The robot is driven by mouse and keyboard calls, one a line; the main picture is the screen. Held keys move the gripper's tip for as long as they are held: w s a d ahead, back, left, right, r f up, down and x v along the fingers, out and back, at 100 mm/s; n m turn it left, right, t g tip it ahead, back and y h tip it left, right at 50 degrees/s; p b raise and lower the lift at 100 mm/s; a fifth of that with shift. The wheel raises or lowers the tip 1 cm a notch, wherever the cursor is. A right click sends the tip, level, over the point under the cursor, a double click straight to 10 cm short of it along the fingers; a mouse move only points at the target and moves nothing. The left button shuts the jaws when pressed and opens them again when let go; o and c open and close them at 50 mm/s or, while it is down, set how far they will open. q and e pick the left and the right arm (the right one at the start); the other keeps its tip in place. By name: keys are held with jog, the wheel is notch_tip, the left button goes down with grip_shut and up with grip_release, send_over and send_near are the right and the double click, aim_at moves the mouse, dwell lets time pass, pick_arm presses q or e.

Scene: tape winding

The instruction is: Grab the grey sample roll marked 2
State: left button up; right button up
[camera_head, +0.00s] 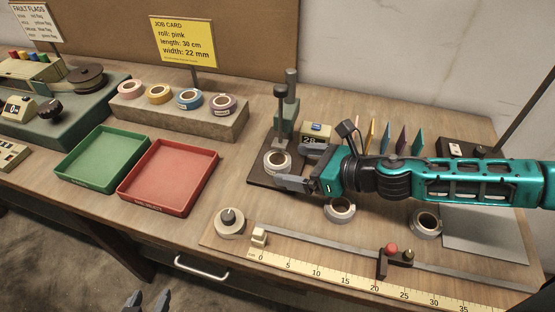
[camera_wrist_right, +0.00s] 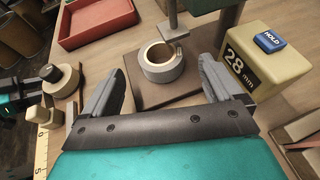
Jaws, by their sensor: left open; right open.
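A grey roll (camera_head: 278,160) sits on the dark base of a gauge; it also shows in the right wrist view (camera_wrist_right: 161,64). Two more grey rolls lie on the table, one below my right arm (camera_head: 340,210) and one further right (camera_head: 425,222).
A gauge post (camera_head: 282,115) stands over the base, beside a display box reading 28 mm (camera_wrist_right: 262,60). A green tray (camera_head: 100,158) and a red tray (camera_head: 168,177) lie left. Coloured rolls stand on a grey block (camera_head: 180,122) behind. A ruler (camera_head: 330,280) runs along the front.

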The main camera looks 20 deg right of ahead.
aim_at(286, 162)
jog(key=shift+x, duration=1.95)
jog(key=shift+d, duration=0.1)
jog(key=shift+c, duration=0.3)
jog(key=c, duration=1.1)
jog(key=shift+r+p, duration=0.35)
jog(key=shift+r, duration=0.25)
jog(key=shift+c, duration=0.3)
jog(key=s+d+b, duration=0.1)
jog(key=s, duration=0.1)
jog(key=s+d+b, duration=0.1)
jog(key=s+d, duration=0.1)
jog(key=shift+d+f, duration=0.2)
jog(key=shift+d, duration=0.05)
jog(key=shift+s+d+b, duration=0.75)
jog(key=shift+s+d, duration=0.05)
jog(key=shift+s, duration=0.15)
notch_tip(286, 162, up, 14)
jog(key=p, duration=0.7)
jog(key=shift+r, duration=0.15)
